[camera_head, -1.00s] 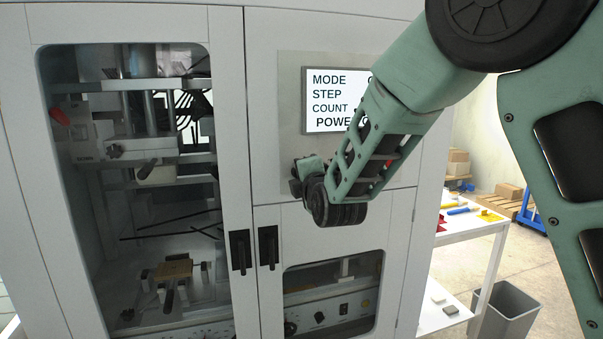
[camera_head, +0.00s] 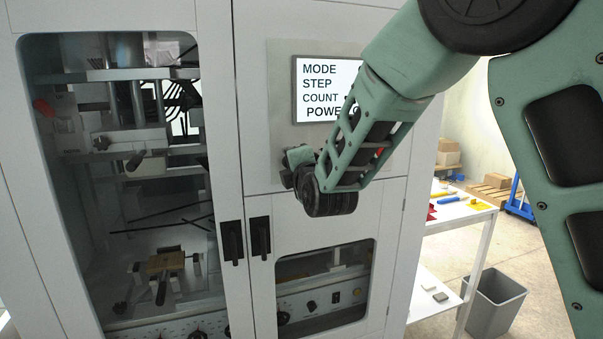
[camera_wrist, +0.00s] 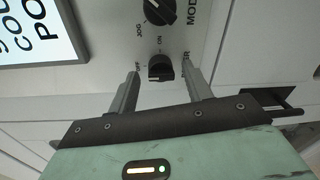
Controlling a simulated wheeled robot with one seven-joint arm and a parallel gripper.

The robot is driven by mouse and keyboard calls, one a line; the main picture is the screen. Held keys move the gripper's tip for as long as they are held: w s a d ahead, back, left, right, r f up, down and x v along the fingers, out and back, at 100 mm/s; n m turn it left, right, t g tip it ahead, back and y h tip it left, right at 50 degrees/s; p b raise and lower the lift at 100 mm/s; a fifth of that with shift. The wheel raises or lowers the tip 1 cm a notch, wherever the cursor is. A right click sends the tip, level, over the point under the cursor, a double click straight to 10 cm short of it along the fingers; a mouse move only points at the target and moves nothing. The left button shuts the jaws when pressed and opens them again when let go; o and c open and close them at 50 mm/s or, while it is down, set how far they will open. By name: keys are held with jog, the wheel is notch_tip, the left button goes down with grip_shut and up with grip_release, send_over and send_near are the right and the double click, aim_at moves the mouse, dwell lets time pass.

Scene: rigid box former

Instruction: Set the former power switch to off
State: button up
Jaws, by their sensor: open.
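The power switch (camera_wrist: 160,68) is a dark rotary knob on the former's pale panel in the wrist view. An ON label is above it and an OFF label, partly covered, is at its left. I cannot tell surely which way its pointer faces. My gripper (camera_wrist: 160,72) is open, with one grey finger on each side of the knob; contact is not clear. The former's display (camera_head: 325,85) shows MODE, STEP, COUNT and POWER, but my arm covers most values. In the head view my arm hides the switch.
A larger mode knob (camera_wrist: 159,10) with a JOG label is just above the power switch. Two dark door handles (camera_head: 246,240) stick out lower left of my arm. A white table (camera_head: 460,212) and a grey bin (camera_head: 495,302) are at the right.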

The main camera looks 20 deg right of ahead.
jog(key=s+r+b, duration=0.1)
jog(key=s+b, duration=0.2)
jog(key=s, duration=1.4)
jog(key=shift+b, duration=0.4)
jog(key=s+a+f+m+g+y, duration=0.5)
jog(key=s+a+f+g, duration=0.45)
jog(key=f, duration=0.25)
jog(key=s+d+f+m+g+h, duration=0.1)
jog(key=s+f+m+g+h, duration=0.1)
jog(key=s, duration=0.5)
jog(key=s+d+f+m+g+h, duration=0.1)
jog(key=s+f+m+g, duration=0.3)
jog(key=s, duration=0.3)
jog(key=shift+s+d+f+m+g+h, duration=0.3)
jog(key=shift+s+m+g+h, duration=0.15)
jog(key=shift+g, duration=0.3)
jog(key=shift+o, duration=1.2)
jog(key=shift+s+d+m, duration=0.2)
jog(key=shift+d+m, duration=0.05)
jog(key=o, duration=0.9)
jog(key=shift+s+d+h, duration=0.15)
jog(key=shift+s+h, duration=0.05)
jog(key=shift+h, duration=0.05)
jog(key=shift+c, duration=0.2)
